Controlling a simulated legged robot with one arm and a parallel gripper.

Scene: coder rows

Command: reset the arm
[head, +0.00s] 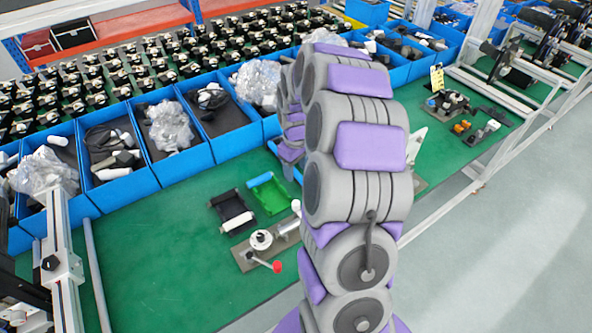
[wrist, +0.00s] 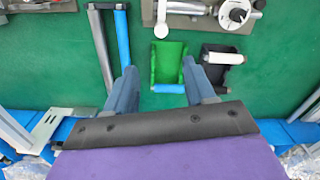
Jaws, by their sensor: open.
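My arm (head: 355,150) stands raised and bent over the green worktable (head: 160,270) in the head view. In that view its far end is mostly hidden behind the arm's own links. My gripper (wrist: 158,68) shows in the wrist view with its two blue-grey fingers apart and nothing between them. A green holder (wrist: 169,60) with a blue roller (wrist: 168,89) lies on the table beyond and between the fingertips. A black holder (wrist: 218,72) with a white roller (wrist: 223,58) lies just right of the right finger. Contact with either holder is not visible.
Blue bins (head: 184,165) of bagged and loose parts line the table's back. A metal fixture with a red knob (head: 277,267) stands near the holders. Small devices (head: 448,103) sit at right. A metal frame (head: 62,265) stands at left. The table's front left is clear.

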